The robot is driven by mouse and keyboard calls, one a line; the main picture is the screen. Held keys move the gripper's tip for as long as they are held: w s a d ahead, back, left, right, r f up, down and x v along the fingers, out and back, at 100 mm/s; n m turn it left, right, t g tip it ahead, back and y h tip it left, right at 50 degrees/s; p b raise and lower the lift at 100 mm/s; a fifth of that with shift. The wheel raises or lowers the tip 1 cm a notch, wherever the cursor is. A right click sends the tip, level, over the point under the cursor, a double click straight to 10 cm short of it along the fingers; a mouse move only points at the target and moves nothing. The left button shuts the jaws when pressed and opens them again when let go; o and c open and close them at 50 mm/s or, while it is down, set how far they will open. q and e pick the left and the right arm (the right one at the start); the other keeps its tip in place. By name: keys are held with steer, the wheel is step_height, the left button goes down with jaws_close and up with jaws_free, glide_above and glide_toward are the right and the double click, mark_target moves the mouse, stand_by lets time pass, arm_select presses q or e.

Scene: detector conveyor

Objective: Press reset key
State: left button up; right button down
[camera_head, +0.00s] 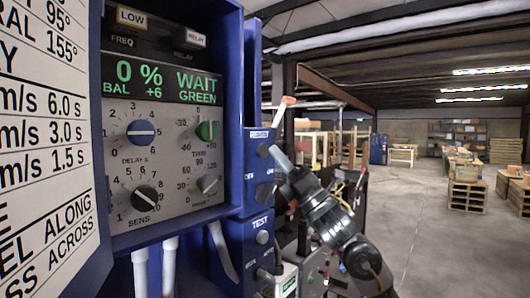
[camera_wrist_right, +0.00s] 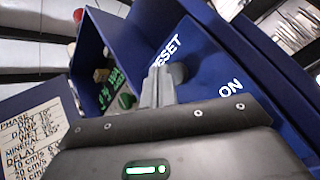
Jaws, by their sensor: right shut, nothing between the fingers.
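The reset key (camera_wrist_right: 179,72) is a round grey button beside the RESET lettering on a blue panel in the right wrist view. My right gripper (camera_wrist_right: 160,76) is shut and empty. Its fingertips overlap the key's near side in that view; I cannot tell whether they touch it. In the head view my right gripper (camera_head: 276,153) points at the narrow blue side panel (camera_head: 253,189), beside a dark round button (camera_head: 263,150) whose label is too small to read. The display (camera_head: 160,82) reads 0 %, BAL +6, WAIT GREEN. My left gripper is not in view.
The detector face has several dials, such as the blue delay dial (camera_head: 141,132). A TEST box (camera_head: 258,253) sits below the side panel. A printed chart (camera_head: 40,150) stands at the left. Pallets (camera_head: 467,195) stand far right, with open floor before them.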

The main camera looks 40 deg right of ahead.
steer(key=shift+s+d+b, duration=0.25)
steer(key=shift+s+b, duration=0.1)
steer(key=shift+s, duration=0.45)
steer(key=shift+s+d+b, duration=0.25)
steer(key=shift+s+b, duration=0.05)
steer(key=shift+s, duration=0.5)
steer(key=shift+s+d+b, duration=0.25)
steer(key=shift+s+b, duration=0.1)
steer(key=shift+s, duration=0.45)
